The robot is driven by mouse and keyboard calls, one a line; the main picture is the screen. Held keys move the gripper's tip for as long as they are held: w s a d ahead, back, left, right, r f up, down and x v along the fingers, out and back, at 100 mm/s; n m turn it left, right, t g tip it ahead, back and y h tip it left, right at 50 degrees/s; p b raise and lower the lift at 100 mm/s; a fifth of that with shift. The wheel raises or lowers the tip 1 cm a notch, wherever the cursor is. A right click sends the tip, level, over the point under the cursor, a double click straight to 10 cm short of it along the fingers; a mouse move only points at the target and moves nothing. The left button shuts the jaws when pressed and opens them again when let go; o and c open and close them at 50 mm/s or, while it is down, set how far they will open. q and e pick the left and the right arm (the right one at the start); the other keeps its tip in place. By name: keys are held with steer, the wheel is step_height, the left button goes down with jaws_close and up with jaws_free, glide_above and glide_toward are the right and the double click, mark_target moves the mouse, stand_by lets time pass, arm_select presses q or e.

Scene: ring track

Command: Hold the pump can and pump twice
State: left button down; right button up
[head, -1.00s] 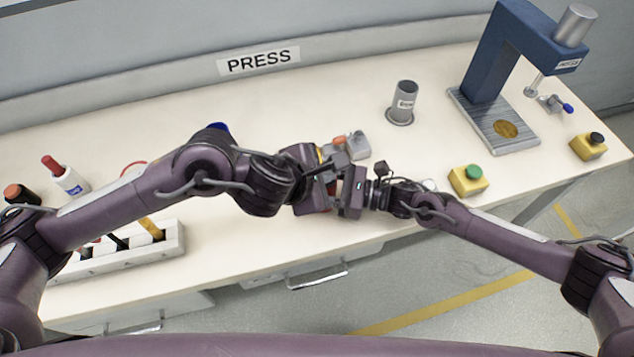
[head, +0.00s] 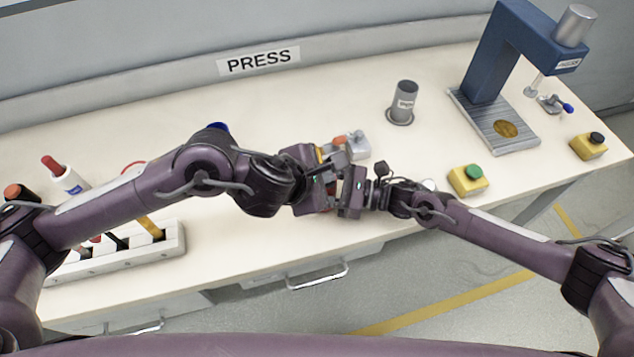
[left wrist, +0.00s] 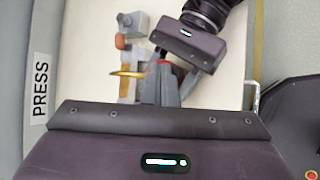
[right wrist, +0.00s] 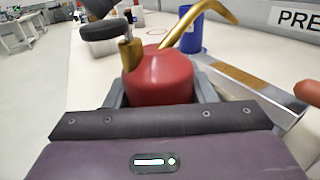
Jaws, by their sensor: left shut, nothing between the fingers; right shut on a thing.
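The red pump can (right wrist: 158,78) has a brass spout (right wrist: 200,18) and a brass pump part (right wrist: 131,54) on top. My right gripper (head: 346,192) is shut around the can's body, seen closely in the right wrist view. In the left wrist view the brass spout (left wrist: 126,73) shows beside my left fingers. Both grippers largely hide the can in the head view; contact with the pump cannot be told.
A grey fixture (head: 357,147) with an orange part stands just behind the grippers. A grey cup (head: 404,100), a green-button box (head: 468,179) and a blue press (head: 490,75) are to the right. A tool rack (head: 172,240) and white bottle (head: 70,183) are left. The back middle table is clear.

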arm_select(q)
steer(key=shift+r, duration=3)
arm_select(e)
steer(key=o, duration=1.1)
steer(key=shift+o, duration=0.2)
steer(key=shift+d, duration=0.1)
